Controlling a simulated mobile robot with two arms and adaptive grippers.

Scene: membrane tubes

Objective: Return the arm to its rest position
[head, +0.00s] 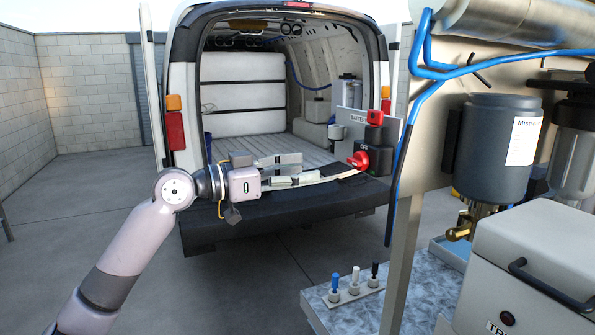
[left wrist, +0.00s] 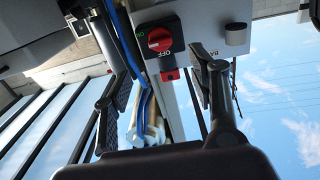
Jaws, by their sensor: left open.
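My left arm (head: 125,250) reaches in from the lower left, and its gripper (head: 312,170) points right, in front of the van's open cargo area. The gripper is open and its fingers look empty. In the left wrist view the two dark fingers stand apart (left wrist: 158,95). A red rotary battery switch (head: 358,161) lies just beyond the fingertips in the head view. The switch also shows between and ahead of the fingers in the left wrist view (left wrist: 160,40), with OFF and ON markings on its housing. I see no clear contact with it. My right gripper is out of view.
The white van (head: 180,85) stands open, with a dark rear bumper (head: 285,215) below the gripper. A metal panel with blue hoses and a dark pump or filter housing (head: 490,150) fills the right. Three small toggles (head: 354,282) sit below. Open floor lies at left.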

